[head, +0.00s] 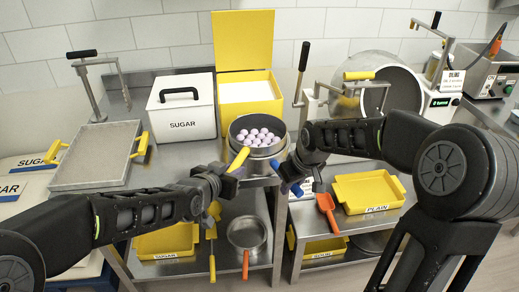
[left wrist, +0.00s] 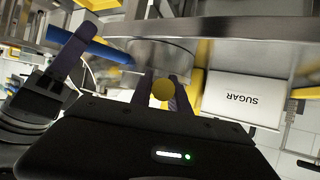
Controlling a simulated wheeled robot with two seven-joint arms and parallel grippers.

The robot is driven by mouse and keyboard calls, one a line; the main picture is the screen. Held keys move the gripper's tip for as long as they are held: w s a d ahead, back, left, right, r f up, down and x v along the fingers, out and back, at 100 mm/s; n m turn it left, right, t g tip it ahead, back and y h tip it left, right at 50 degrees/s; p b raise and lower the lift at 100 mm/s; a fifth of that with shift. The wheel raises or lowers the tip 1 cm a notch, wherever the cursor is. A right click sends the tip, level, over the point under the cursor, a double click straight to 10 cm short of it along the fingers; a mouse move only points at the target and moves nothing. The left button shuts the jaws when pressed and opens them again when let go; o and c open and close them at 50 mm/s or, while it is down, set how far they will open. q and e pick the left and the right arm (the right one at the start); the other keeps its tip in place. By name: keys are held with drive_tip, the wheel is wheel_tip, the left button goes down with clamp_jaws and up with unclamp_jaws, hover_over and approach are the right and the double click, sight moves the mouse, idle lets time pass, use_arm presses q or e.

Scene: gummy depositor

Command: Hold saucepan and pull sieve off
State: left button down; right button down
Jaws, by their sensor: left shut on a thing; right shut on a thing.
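A round steel vessel stack, the sieve (head: 257,148) with the saucepan (head: 258,166) under it, stands at the front of the counter. Several pale pink balls (head: 258,136) lie inside the top. My left gripper (head: 231,171) is shut on a yellow handle (head: 239,158) at the stack's left; the handle's round end (left wrist: 163,90) shows between the fingers in the left wrist view. My right gripper (head: 287,170) is shut on a blue handle (head: 297,190) at the stack's right, also visible in the left wrist view (left wrist: 92,43). Which handle belongs to which vessel is unclear.
A white SUGAR box (head: 182,106) and a yellow open-lidded box (head: 249,92) stand behind the stack. A tray with yellow handles (head: 97,156) is at left. A machine with a round drum (head: 375,75) is at right. Below are a yellow PLAIN tray (head: 368,192) and an orange scoop (head: 326,204).

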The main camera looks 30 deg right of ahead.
use_arm(q)
drive_tip(key=shift+r, duration=1.65)
idle(0.5)
drive_tip(key=shift+r, duration=2.9)
use_arm(e)
drive_tip(key=c, duration=1.1)
unclamp_jaws()
drive_tip(key=shift+c, duration=0.2)
